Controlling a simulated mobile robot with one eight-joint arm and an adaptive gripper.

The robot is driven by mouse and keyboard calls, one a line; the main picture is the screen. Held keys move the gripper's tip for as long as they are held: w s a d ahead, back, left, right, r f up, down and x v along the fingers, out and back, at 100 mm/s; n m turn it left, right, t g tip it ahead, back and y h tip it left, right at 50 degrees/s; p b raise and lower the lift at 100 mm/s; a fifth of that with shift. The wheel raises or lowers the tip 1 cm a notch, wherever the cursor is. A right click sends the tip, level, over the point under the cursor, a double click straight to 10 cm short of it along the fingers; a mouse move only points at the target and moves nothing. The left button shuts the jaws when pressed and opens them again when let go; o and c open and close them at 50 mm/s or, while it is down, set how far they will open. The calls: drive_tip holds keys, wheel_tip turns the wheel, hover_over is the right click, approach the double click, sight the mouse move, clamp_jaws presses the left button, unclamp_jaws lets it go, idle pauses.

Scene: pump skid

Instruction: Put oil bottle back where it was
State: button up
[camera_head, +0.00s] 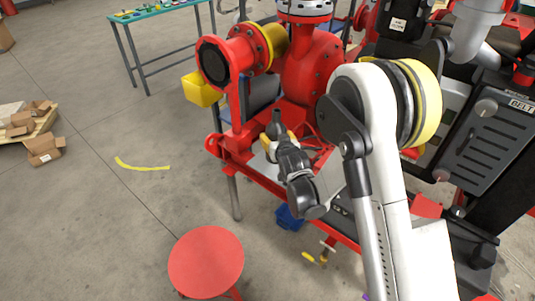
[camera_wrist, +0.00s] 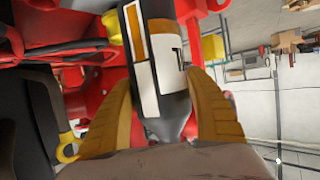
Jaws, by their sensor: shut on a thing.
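The oil bottle (camera_wrist: 160,45) is dark with a white and orange label. In the wrist view it stands between the two yellow fingers of my gripper (camera_wrist: 159,80), which is shut on it. In the head view the bottle's dark neck (camera_head: 277,117) shows just beyond my gripper (camera_head: 278,137), over the red pump skid (camera_head: 240,157). Much of the bottle's body is hidden there by my black wrist. I cannot tell whether its base touches the skid.
The red pump (camera_head: 308,70) with its flanged pipe stands right behind the bottle. A yellow bin (camera_head: 201,89) hangs at the left. A blue bin (camera_head: 289,217) is below. A red stool (camera_head: 206,262) stands in front. The floor on the left is mostly open.

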drive_tip(key=a+f, duration=0.1)
drive_tip(key=w+a+f+b, duration=0.1)
drive_tip(key=a, duration=0.1)
drive_tip(key=shift+w, duration=0.2)
wheel_tip(320, 180, down, 4)
drive_tip(key=shift+f+b, duration=0.15)
drive_tip(key=shift+b, duration=1)
drive_tip(key=o, duration=1.3)
drive_tip(key=shift+o, duration=0.2)
